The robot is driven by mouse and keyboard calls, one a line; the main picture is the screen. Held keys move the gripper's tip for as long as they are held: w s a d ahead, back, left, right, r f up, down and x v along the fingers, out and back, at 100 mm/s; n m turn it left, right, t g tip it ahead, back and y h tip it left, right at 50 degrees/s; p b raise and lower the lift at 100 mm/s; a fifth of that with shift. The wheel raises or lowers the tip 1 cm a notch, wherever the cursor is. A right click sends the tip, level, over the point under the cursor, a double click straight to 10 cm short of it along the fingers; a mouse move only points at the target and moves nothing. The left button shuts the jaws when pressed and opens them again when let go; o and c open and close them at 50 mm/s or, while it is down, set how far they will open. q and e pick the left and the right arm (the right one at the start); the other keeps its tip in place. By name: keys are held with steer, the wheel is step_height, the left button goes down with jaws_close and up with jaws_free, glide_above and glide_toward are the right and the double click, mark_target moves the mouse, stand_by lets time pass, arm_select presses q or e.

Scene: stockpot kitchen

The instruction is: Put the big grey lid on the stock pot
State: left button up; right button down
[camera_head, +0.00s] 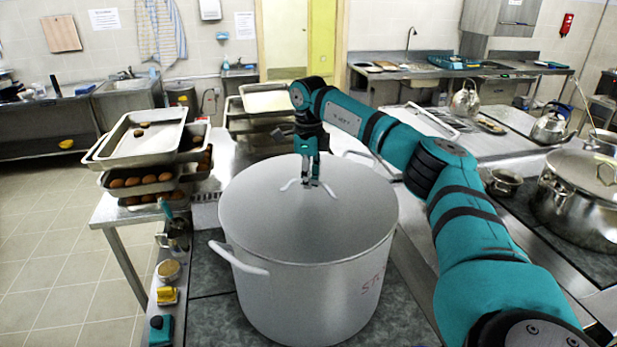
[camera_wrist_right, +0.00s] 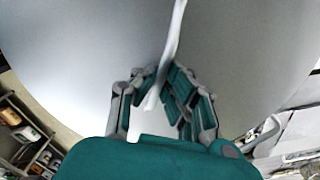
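The stock pot (camera_head: 305,295) is a large light-grey pot on the dark stove top in the middle of the head view. The big grey lid (camera_head: 265,218) lies across its mouth, with its edge close along the pot rim. I cannot tell whether a thin gap is left. My right gripper (camera_head: 315,183) reaches down to the lid's pale bar handle (camera_head: 289,184). In the right wrist view the fingers (camera_wrist_right: 162,75) close in on both sides of the handle (camera_wrist_right: 176,30), over the grey lid surface (camera_wrist_right: 80,60). My left gripper is not in view.
Stacked trays with brown buns (camera_head: 140,181) stand left of the pot. A mug (camera_head: 173,236) and small items line the stove's left edge. A lidded steel pot (camera_head: 585,205) and a small pan (camera_head: 503,181) stand at the right. Kettles (camera_head: 466,98) stand behind.

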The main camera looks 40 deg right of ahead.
stand_by(0.4)
steer(key=c, duration=1.4)
jaws_free()
steer(key=shift+f, duration=0.1)
step_height(320, 180, up, 12)
